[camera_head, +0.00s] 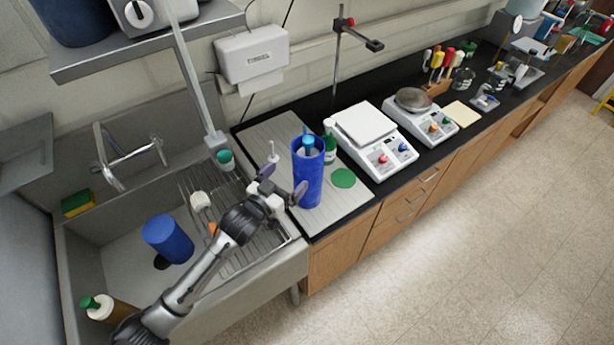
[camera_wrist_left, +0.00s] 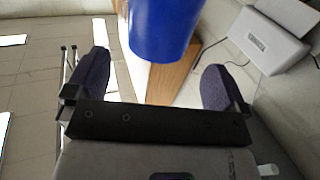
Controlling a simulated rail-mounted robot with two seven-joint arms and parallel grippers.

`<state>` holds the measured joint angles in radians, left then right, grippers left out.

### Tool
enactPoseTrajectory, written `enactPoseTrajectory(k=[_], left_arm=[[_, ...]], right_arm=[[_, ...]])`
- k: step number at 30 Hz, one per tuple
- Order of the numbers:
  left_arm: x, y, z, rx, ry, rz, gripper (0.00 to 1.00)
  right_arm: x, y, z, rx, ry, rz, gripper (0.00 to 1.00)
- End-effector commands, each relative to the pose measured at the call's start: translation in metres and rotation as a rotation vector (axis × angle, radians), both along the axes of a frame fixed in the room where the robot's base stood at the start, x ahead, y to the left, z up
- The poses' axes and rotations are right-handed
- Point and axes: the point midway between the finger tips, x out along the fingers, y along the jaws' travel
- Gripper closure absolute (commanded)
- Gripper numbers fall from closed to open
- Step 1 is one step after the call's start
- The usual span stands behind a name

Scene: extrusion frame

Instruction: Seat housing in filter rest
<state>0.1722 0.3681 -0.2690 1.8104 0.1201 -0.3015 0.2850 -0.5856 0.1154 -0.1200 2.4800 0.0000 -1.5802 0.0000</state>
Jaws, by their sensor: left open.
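A tall blue cylinder (camera_head: 309,178), which looks like the housing, stands upright on the pale ribbed mat (camera_head: 341,204). A lighter blue part shows at its top. My left gripper (camera_head: 284,182) is open beside it, on the sink side, with one finger partly overlapping the cylinder in the head view. In the left wrist view, a blue cylinder (camera_wrist_left: 160,25) shows beyond and between the spread fingers (camera_wrist_left: 155,82), apart from the palm. A second, shorter blue cylinder (camera_head: 168,238) is in the sink, with a dark part under it. I cannot tell which thing is the filter rest.
The sink (camera_head: 120,268) and its wire rack (camera_head: 205,185) lie left of the mat. A green disc (camera_head: 343,178), a green-labelled bottle (camera_head: 329,148) and a white balance (camera_head: 372,142) stand close on the right. A pole clamp stand (camera_head: 340,55) is behind.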

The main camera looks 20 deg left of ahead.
Motion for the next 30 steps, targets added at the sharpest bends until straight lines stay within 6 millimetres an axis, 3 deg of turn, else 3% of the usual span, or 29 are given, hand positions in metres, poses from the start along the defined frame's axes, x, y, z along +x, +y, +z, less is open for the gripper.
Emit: enactPoseTrajectory(k=[6, 16, 24, 30], left_arm=[[0.031, -0.008, 0.001, 0.001, 0.002, 0.0, 0.0], [0.049, -0.013, 0.002, 0.001, 0.002, 0.001, 0.0], [0.081, -0.021, 0.003, 0.001, 0.001, 0.001, 0.0], [0.092, -0.024, 0.002, 0.003, 0.002, 0.0, 0.0]], right_arm=[[0.002, -0.002, 0.004, -0.006, -0.004, 0.003, 0.57], [0.002, -0.003, 0.008, -0.009, -0.005, 0.005, 0.57], [0.002, -0.002, 0.016, -0.007, -0.006, 0.004, 0.57], [0.002, -0.001, 0.017, -0.002, -0.006, 0.001, 0.57]])
